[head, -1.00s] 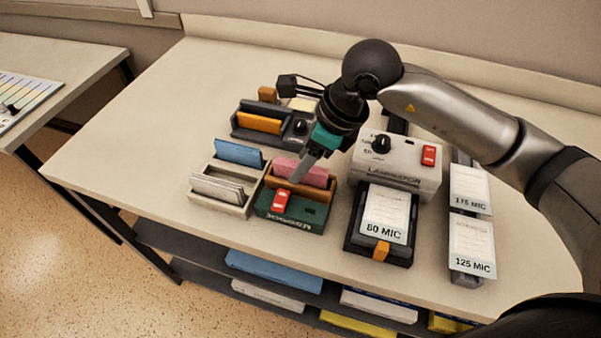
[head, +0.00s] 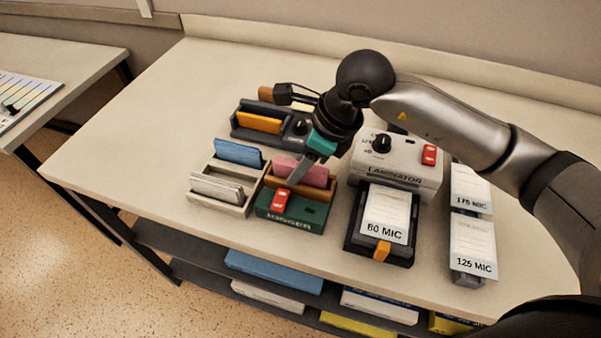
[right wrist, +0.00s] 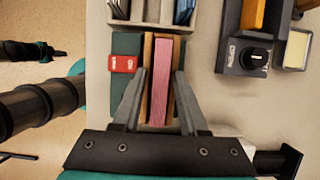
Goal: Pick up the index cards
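A stack of pink index cards (head: 308,173) stands on edge in the brown slot of the green jogger (head: 290,212). In the right wrist view the pink stack (right wrist: 162,75) runs lengthwise between my fingers. My right gripper (head: 296,170) is just above the jogger. In the right wrist view my right gripper (right wrist: 160,76) is open, one finger on each side of the stack, with gaps to both sides. Whether the tips are below the cards' top edge I cannot tell. In the head view the gripper partly hides the stack.
A holder (head: 232,208) with white cards and blue cards (head: 239,153) stands left of the jogger. A dark device with orange cards (head: 259,123) is behind. The laminator (head: 397,177), with its 80 MIC tray, stands close on the right. The table's left part is clear.

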